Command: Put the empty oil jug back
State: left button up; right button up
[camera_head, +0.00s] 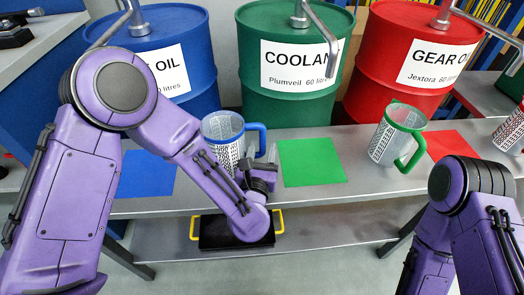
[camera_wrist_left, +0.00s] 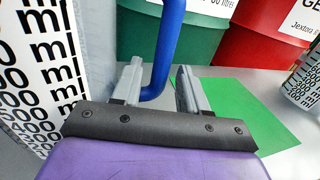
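A clear measuring jug with a blue rim and handle (camera_head: 210,128) stands on the bench between the blue mat (camera_head: 148,180) and the green mat (camera_head: 318,172). My left arm hides its lower part; I cannot tell whether it is empty. My left gripper (camera_head: 264,166) is at its handle side. In the left wrist view, the gripper's fingers (camera_wrist_left: 159,85) are apart, with the blue handle (camera_wrist_left: 168,45) in the gap. The jug's printed wall (camera_wrist_left: 40,60) is at the left. The blue drum (camera_head: 199,60), labelled "OIL" in its visible part, stands behind. My right gripper is out of view.
A green-handled jug (camera_head: 385,140) stands between the green mat and the red mat (camera_head: 454,146). Another jug (camera_head: 512,132) is at the right edge. The green coolant drum (camera_head: 290,108) and red gear oil drum (camera_head: 390,101) line the back. A black tray (camera_head: 222,236) sits below.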

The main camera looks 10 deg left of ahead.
pick_arm(q)
jog(key=shift+r+p, duration=0.4)
jog(key=s, duration=0.3)
jog(key=s+b, duration=0.1)
jog(key=s, duration=0.7)
jog(key=shift+d+f+b, duration=0.25)
jog(key=shift+b, duration=0.1)
jog(key=shift+s, duration=0.55)
